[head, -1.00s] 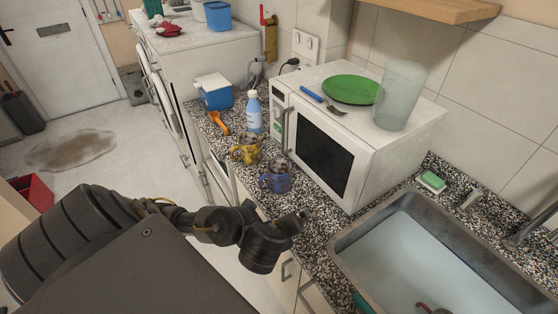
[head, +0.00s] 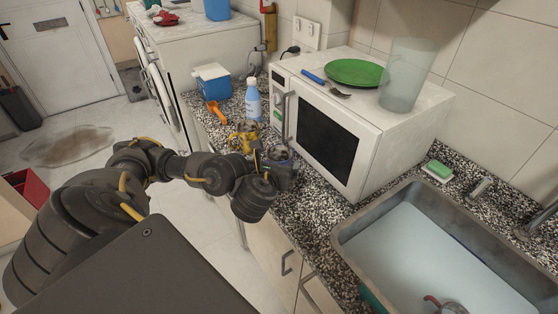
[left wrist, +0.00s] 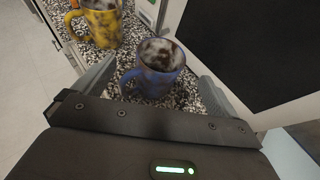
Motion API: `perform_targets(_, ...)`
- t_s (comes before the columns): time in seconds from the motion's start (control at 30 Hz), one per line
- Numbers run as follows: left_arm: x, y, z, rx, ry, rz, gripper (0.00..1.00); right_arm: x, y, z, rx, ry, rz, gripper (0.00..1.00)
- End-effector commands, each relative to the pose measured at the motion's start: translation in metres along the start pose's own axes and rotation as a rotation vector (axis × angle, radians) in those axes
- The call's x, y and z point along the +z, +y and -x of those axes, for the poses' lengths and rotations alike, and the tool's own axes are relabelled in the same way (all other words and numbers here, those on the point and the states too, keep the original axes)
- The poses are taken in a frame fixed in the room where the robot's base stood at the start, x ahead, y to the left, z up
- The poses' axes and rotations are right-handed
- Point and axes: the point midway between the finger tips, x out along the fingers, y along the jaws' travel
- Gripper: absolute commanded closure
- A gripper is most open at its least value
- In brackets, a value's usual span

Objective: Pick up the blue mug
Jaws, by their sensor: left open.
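The blue mug (head: 281,170) stands on the speckled counter in front of the microwave, with its near-left side partly hidden by my left gripper in the head view. In the left wrist view the blue mug (left wrist: 158,68) is upright and dark-stained, with its handle to the left. My left gripper (left wrist: 154,90) is open, one finger on each side of the mug; I cannot tell whether either touches it. The left gripper (head: 264,172) also shows in the head view, right at the mug. My right gripper is not in view.
A yellow mug (left wrist: 100,24) stands close by on the left. A white microwave (head: 372,150) stands close behind the blue mug. The sink (head: 400,250) is at the right.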

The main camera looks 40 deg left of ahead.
Motion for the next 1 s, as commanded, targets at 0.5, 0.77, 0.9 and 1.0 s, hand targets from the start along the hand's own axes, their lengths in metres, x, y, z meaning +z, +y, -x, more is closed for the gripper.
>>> perform_targets(0.5,-0.008,-0.001,-0.042,0.002,-0.002,0.000,0.03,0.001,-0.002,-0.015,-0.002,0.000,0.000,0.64)
perform_targets(0.77,-0.006,-0.002,-0.062,0.000,0.000,0.002,0.03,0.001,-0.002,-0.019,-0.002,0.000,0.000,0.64)
perform_targets(0.9,-0.006,-0.002,-0.062,-0.001,0.001,0.001,0.03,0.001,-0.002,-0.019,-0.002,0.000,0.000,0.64)
perform_targets(1.0,-0.006,-0.002,-0.061,-0.001,0.001,0.001,0.11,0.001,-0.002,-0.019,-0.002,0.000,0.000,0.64)
